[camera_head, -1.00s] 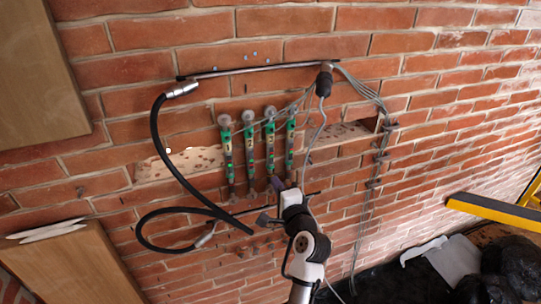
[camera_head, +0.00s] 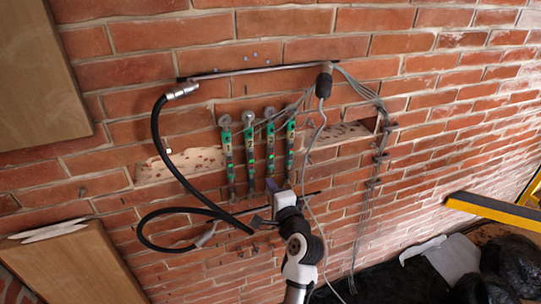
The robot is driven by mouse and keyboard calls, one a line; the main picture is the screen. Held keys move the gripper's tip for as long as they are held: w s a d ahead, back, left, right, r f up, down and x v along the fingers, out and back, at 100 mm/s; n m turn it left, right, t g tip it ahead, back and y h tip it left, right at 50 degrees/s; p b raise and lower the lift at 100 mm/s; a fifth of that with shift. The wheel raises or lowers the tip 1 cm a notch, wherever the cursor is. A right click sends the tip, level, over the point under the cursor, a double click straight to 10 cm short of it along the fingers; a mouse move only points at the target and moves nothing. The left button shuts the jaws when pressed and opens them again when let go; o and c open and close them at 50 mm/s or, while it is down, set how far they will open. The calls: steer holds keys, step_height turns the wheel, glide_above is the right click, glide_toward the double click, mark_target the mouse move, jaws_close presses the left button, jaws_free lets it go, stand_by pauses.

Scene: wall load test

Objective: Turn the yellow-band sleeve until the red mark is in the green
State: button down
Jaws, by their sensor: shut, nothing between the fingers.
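Several upright green devices hang side by side on the brick wall, each with a grey round top and small pale markings. The leftmost one (camera_head: 227,150) has a pale yellowish marking, but I cannot make out a yellow-band sleeve for certain. The third from the left (camera_head: 270,150) runs down towards my gripper (camera_head: 271,186). My gripper is shut, small in view, at the lower end of this third device; I cannot tell whether it touches it. The red mark and its green zone are too small to read.
A black hose (camera_head: 168,150) loops at the left of the devices. A dark horizontal bar (camera_head: 255,70) runs above them, and grey cables (camera_head: 365,90) hang at the right. A yellow beam (camera_head: 492,209) and black bags (camera_head: 515,262) are at the lower right.

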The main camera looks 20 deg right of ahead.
steer(key=shift+s, duration=0.15)
steer(key=shift+s, duration=0.35)
steer(key=shift+d, duration=0.25)
steer(key=shift+w+d, duration=0.15)
steer(key=shift+d, duration=0.45)
steer(key=shift+w, duration=0.4)
stand_by(0.6)
steer(key=shift+a+p, duration=0.4)
steer(key=shift+a, duration=0.45)
steer(key=shift+s, duration=0.1)
stand_by(0.4)
steer(key=shift+s, duration=0.45)
